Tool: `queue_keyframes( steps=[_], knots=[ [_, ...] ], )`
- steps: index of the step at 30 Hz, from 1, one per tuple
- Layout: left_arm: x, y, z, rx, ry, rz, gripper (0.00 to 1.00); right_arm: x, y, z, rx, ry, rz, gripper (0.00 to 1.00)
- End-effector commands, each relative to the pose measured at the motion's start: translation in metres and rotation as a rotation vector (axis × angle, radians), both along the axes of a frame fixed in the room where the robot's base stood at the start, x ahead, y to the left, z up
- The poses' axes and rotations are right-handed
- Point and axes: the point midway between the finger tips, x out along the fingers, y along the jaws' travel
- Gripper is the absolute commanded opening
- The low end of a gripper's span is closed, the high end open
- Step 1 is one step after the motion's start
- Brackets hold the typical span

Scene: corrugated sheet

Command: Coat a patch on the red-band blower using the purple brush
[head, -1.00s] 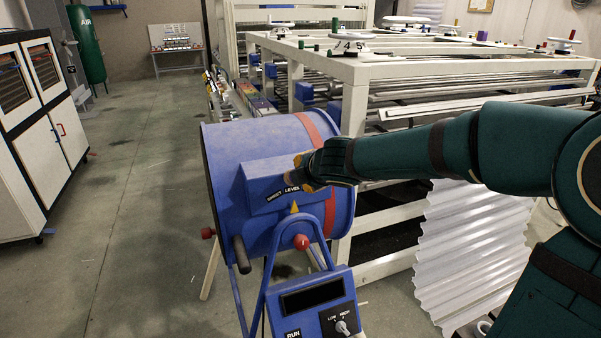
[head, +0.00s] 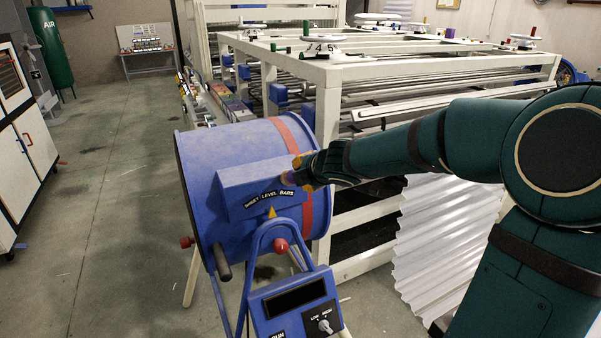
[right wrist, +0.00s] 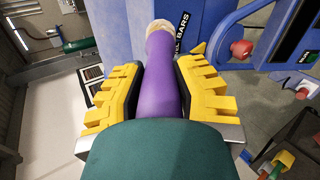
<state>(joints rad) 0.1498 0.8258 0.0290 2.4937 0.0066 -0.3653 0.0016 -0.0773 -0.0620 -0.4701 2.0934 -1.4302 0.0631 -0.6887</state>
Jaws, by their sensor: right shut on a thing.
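The red-band blower (head: 238,205) is a blue drum with a red band (head: 297,140) around its right part. It stands on a blue frame at the middle of the head view. A box labelled "SHEET LEVEL BARS" (head: 255,188) sticks out from its front. My right gripper (head: 296,174) is at the right end of this box, beside the red band. In the right wrist view its yellow-padded fingers are shut on the purple brush (right wrist: 164,80). The brush's pale tip (right wrist: 160,28) points toward the blue surface; I cannot tell whether it touches. My left gripper is not in view.
A blue control box (head: 293,302) with a dial stands in front of the blower. A white machine frame (head: 330,105) and white corrugated sheets (head: 450,240) are behind and right. White cabinets (head: 30,150) are at left. Open floor lies between cabinets and blower.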

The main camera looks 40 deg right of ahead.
Motion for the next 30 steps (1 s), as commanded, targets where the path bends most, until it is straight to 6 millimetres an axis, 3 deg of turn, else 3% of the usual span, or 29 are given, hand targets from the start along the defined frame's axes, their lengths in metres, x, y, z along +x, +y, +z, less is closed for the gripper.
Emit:
queue_keyframes(
  steps=[30],
  knots=[
    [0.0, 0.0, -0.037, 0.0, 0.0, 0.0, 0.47, 0.013, 0.058, -0.002, -0.001, -0.003, 0.002, 0.0]
  ],
)
